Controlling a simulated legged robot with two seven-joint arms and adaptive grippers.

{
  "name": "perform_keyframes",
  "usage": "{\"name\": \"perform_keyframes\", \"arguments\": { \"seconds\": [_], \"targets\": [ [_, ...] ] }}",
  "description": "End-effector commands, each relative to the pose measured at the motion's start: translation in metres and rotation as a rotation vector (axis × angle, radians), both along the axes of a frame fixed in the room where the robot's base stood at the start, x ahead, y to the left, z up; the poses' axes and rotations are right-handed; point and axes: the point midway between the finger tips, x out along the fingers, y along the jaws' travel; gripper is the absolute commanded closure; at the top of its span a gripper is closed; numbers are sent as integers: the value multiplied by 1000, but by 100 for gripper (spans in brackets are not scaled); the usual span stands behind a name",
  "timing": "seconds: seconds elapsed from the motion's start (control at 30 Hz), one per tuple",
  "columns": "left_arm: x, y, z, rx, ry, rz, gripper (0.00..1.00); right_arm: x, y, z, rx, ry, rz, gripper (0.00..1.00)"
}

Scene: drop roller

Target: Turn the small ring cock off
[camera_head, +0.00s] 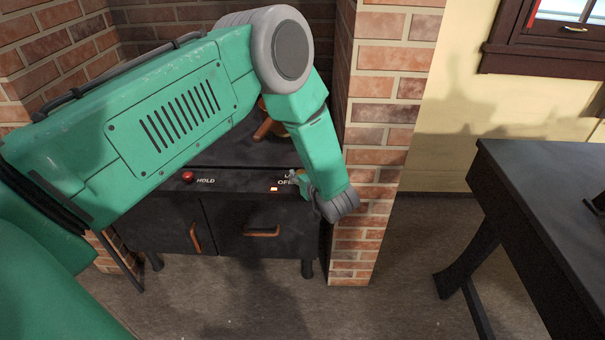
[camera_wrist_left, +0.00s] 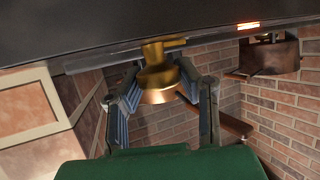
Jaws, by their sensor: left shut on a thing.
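A brass ring cock (camera_wrist_left: 157,72) sticks out from the edge of the dark panel in the left wrist view. My left gripper (camera_wrist_left: 158,92) has a finger on each side of it and is shut on it. In the head view my left gripper (camera_head: 303,184) is at the right end of the black stove's front panel, beside a partly covered label that reads "OFF" at its end. My arm and gripper hide most of the cock there, so its turn angle is hard to tell.
The black stove (camera_head: 230,215) has a red button (camera_head: 188,177) marked HOLD, a lit orange indicator (camera_head: 274,189) and copper-coloured handles (camera_head: 262,232). A brick pillar (camera_head: 385,110) stands close to the right of my gripper. A dark table (camera_head: 540,200) is at the right, with open floor between.

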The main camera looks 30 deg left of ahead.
Motion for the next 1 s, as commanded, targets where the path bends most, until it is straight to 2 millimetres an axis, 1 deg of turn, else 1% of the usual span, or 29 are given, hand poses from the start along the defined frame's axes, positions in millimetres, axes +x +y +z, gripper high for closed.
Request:
{"name": "perform_keyframes", "arguments": {
  "seconds": [0.03,0.33,0.37,0.4,0.43,0.77,0.87,1.0],
  "targets": [
    [-2,-3,-4,-7,9,-1,100,0,0,0,0,0,0,60],
    [-2,-3,-4,-8,9,-1,100,0,0,0,0,0,0,60],
    [-2,-3,-4,-8,9,-2,64,0,0,0,0,0,0,60],
    [-2,-3,-4,-8,9,-2,50,0,0,0,0,0,0,60],
    [-2,-3,-4,-8,8,-2,47,0,0,0,0,0,0,60],
    [-2,-3,0,-2,2,0,47,-2,0,1,0,-2,0,60],
    [-6,-10,3,-3,2,-2,47,-2,0,1,0,-3,0,60],
    [-19,-29,13,-3,3,-4,47,-2,0,1,0,-3,0,60]
  ]
}}
